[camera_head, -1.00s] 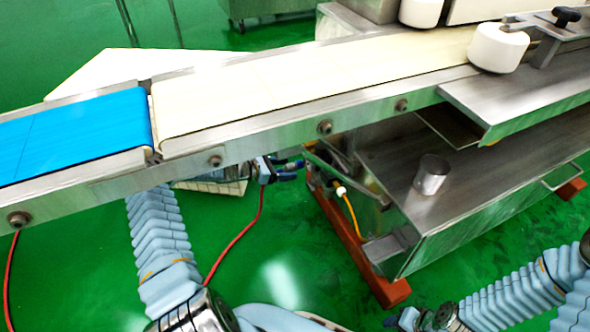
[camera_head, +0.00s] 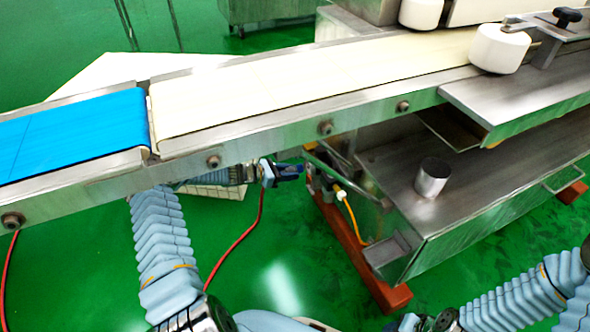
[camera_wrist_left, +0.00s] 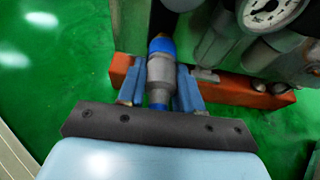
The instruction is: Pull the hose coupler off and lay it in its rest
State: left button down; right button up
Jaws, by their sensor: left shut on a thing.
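My left gripper (camera_head: 288,171) is below the conveyor, close to the left end of the machine's lower cabinet. In the left wrist view its two blue fingers (camera_wrist_left: 160,92) are shut around the hose coupler (camera_wrist_left: 159,70), a silver cylinder with blue bands. A brass-coloured tip shows at the coupler's far end, near the machine's metal fittings; I cannot tell whether they touch. A red hose (camera_head: 261,212) hangs from near the gripper towards the floor. My right gripper (camera_head: 408,322) is only partly in view at the bottom edge, and its jaws cannot be made out. I cannot identify the rest.
The conveyor (camera_head: 230,133) passes just above my left gripper. The steel cabinet (camera_head: 480,222) stands on orange-red feet, with a yellow hose (camera_head: 352,215) at its left end. A round gauge (camera_wrist_left: 272,10) shows beside the coupler. Green floor lies open below.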

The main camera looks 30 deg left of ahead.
pick_arm(q)
jog(key=c, duration=1.4)
grip_release()
jog(key=shift+c, duration=0.2)
grip_shut()
jog(key=shift+s+a, duration=0.2)
jog(key=shift+s+a+p, duration=0.5)
jog(key=shift+s+a, duration=0.85)
jog(key=shift+s, duration=0.25)
